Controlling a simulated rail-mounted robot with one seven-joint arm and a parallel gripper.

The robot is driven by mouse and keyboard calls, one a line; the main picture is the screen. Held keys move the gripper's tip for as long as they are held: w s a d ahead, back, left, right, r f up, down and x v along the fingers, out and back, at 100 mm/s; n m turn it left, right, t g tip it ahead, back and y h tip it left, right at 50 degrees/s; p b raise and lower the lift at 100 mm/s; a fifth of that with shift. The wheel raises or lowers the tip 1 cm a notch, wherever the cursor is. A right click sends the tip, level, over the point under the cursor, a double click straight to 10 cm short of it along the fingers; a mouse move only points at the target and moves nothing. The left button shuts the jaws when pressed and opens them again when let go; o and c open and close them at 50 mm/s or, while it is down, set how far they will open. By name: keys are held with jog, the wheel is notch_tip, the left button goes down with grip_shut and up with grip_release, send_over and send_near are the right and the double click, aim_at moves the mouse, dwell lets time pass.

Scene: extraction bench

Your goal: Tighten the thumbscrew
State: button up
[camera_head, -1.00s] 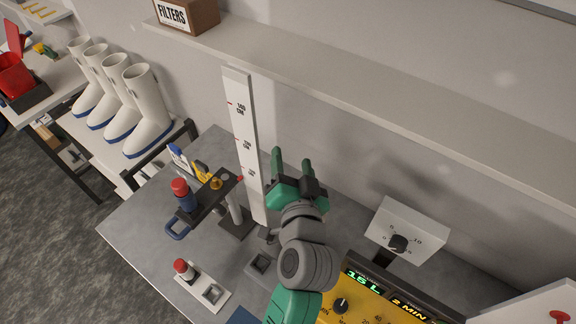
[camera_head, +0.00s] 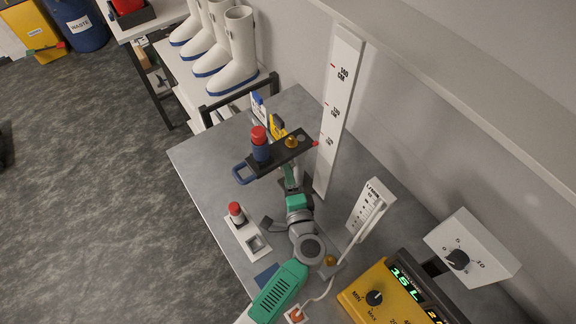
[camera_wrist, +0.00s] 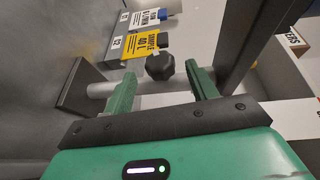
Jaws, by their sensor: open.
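A dark lobed knob (camera_wrist: 160,67), which looks like the thumbscrew, shows in the wrist view beside a pale round post (camera_wrist: 150,88). My gripper (camera_wrist: 160,76) is open, with one green finger on each side of the knob in the picture. I cannot tell whether either finger touches it. In the head view my gripper (camera_head: 289,177) reaches in below the black bracket (camera_head: 272,158), and the knob is hidden.
A white height scale (camera_head: 336,110) stands close behind the bracket. Labelled cards (camera_wrist: 140,42) stand beyond the knob.

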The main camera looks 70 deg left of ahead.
jog(key=a, duration=0.2)
jog(key=w+a, duration=0.1)
jog(key=a, duration=0.1)
jog(key=shift+a+f, duration=0.2)
jog(key=shift+c, duration=0.4)
